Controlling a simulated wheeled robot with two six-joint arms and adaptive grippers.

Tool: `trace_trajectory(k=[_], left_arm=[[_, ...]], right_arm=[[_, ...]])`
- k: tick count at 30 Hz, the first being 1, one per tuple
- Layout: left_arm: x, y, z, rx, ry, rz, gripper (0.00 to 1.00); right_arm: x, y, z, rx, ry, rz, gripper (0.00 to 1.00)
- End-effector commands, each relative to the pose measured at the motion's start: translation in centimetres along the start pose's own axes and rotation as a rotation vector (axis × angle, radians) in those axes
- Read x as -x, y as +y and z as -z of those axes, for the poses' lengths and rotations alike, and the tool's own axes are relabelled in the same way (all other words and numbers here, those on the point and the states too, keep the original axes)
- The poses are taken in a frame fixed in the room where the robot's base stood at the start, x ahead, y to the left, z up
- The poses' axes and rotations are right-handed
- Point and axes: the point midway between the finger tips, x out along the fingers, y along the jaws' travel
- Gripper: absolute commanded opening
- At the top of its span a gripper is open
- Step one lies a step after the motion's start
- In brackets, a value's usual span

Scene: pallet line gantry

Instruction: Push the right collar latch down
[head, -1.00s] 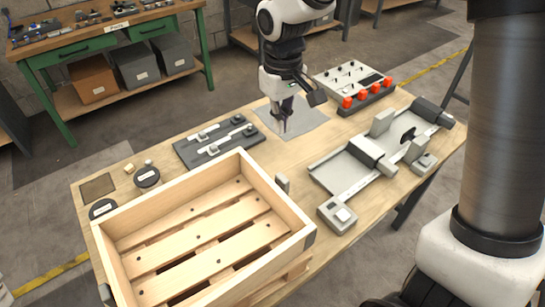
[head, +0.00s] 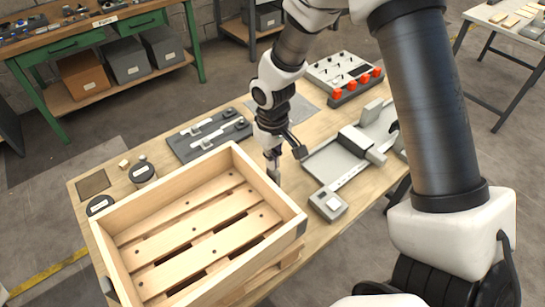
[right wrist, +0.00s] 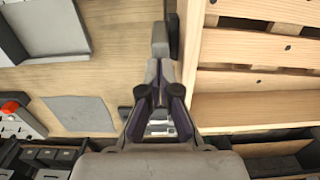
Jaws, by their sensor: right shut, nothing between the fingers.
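The wooden collar (head: 285,212) sits on its pallet on the table, at the lower left of the head view. The right collar latch (head: 275,177) is a small grey piece at the collar's right side, mostly hidden behind my gripper. My right gripper (head: 272,160) is shut and empty, pointing down just by the latch. In the right wrist view, the latch (right wrist: 160,40) stands just beyond the closed fingertips (right wrist: 157,65), beside the collar's wall. I cannot tell whether they touch. My left gripper is not in view.
A grey device with a tray (head: 330,165) and a small button box (head: 328,203) lie to the right. A panel with red switches (head: 345,75) is at the back. A dark plate with sliders (head: 208,135) lies behind the collar. Bare tabletop lies between collar and tray.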

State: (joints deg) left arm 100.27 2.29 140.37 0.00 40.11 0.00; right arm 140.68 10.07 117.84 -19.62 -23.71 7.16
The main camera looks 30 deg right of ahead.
Motion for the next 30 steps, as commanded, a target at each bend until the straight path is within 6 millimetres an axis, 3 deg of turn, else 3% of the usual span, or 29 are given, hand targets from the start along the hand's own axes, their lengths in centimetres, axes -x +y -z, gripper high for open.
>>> trace_trajectory(k=[12,20,30], left_arm=[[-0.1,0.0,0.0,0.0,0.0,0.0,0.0],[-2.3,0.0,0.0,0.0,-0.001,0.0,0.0],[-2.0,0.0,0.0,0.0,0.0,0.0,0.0]], right_arm=[[-0.7,0.0,0.0,0.0,0.001,0.0,0.0],[-4.4,0.0,0.0,0.0,0.0,0.0,0.0],[-4.3,0.0,0.0,0.0,-0.002,0.0,0.0]])
